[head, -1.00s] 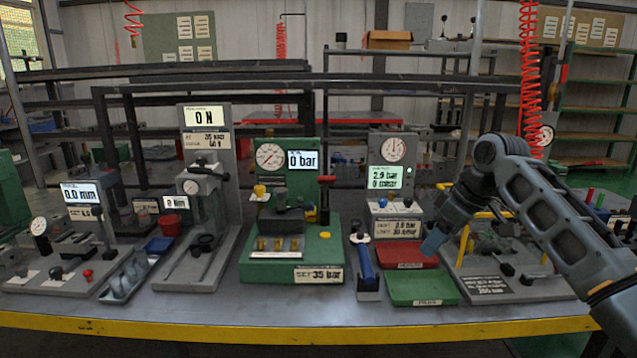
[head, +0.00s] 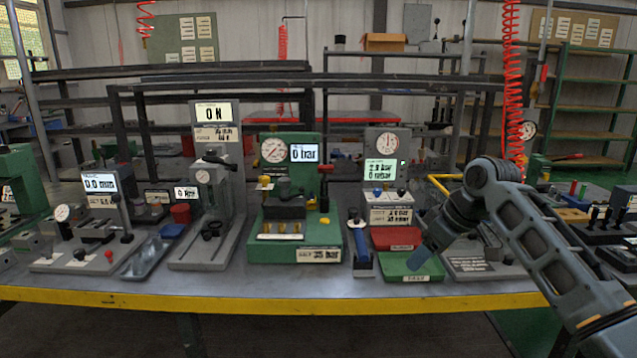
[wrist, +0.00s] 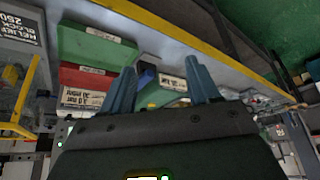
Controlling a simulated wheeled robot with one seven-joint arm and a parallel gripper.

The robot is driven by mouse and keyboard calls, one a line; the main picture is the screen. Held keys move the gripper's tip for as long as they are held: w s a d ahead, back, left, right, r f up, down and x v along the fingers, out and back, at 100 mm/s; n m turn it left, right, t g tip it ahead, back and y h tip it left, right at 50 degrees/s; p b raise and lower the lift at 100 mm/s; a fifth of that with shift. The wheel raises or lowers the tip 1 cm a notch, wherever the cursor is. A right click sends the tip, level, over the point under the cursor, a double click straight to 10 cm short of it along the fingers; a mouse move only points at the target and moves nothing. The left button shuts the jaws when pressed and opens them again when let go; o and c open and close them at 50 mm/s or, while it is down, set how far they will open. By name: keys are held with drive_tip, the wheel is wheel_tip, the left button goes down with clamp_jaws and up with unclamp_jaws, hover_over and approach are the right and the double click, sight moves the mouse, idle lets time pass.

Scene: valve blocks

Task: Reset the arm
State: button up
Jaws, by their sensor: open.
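The green tray (wrist: 85,40) and the red tray (wrist: 80,78) lie to the left of the fingers there. In the head view the red tray (head: 390,238) lies behind the green one. I cannot tell from the head view how high the fingertips are above the trays.
A green test stand (head: 290,245) reading 0 bar stands mid-bench. A grey gauge stand (head: 372,165) stands behind the trays. A grey stand (head: 212,190) reading 0 N is further left. The bench has a yellow front edge (head: 270,303). A red coiled hose (head: 513,90) hangs behind my arm.

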drive_tip(key=s+a+f+m+t+y, duration=0.1)
drive_tip(key=s+a+f+t, duration=0.1)
drive_tip(key=s+a+f, duration=0.35)
drive_tip(key=s+a+f+m+t+y, duration=0.1)
drive_tip(key=s+a+f+m+y, duration=0.15)
drive_tip(key=a+f, duration=0.5)
drive_tip(key=s+f+m+t+h, duration=0.15)
drive_tip(key=s+f, duration=0.25)
drive_tip(key=s, duration=0.4)
drive_tip(key=s+f+m+t+h, duration=0.15)
drive_tip(key=s+f, duration=0.25)
drive_tip(key=s, duration=0.4)
drive_tip(key=s+d+r+m+t+h, duration=0.1)
drive_tip(key=s+d+r+m+t, duration=0.15)
drive_tip(key=s, duration=0.85)
drive_tip(key=s+d+r+m+t+h, duration=0.15)
drive_tip(key=s+d, duration=0.25)
drive_tip(key=s, duration=0.8)
drive_tip(key=s+d+r+n+t+h, duration=0.1)
drive_tip(key=s+d+r, duration=0.5)
drive_tip(key=s+r, duration=0.6)
drive_tip(key=shift+r+n+h, duration=0.3)
drive_tip(key=shift+r+n, duration=0.05)
drive_tip(key=shift+n, duration=0.1)
drive_tip(key=shift+c, duration=0.2)
